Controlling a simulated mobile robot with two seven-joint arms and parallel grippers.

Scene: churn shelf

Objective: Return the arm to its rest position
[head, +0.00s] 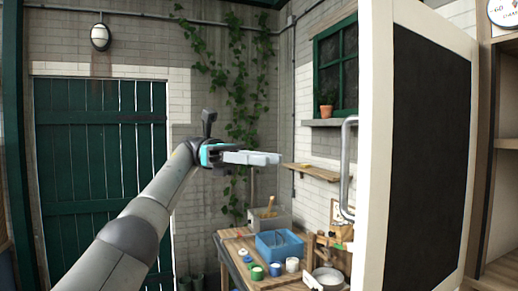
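My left arm (150,215) comes in from the lower left and reaches up and forward. My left gripper (252,158) is at its end, raised in the air and pointing right. Its pale fingers are seen nearly side-on and overlap, so I cannot tell whether they are open or shut. No object shows in them. My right gripper is not in view.
A wooden workbench (234,244) below holds a blue crate (279,245), several small jars and a metal pot (327,278). A large white-framed dark panel with a metal handle (347,168) stands close on the right. A green door (100,170) is behind my arm.

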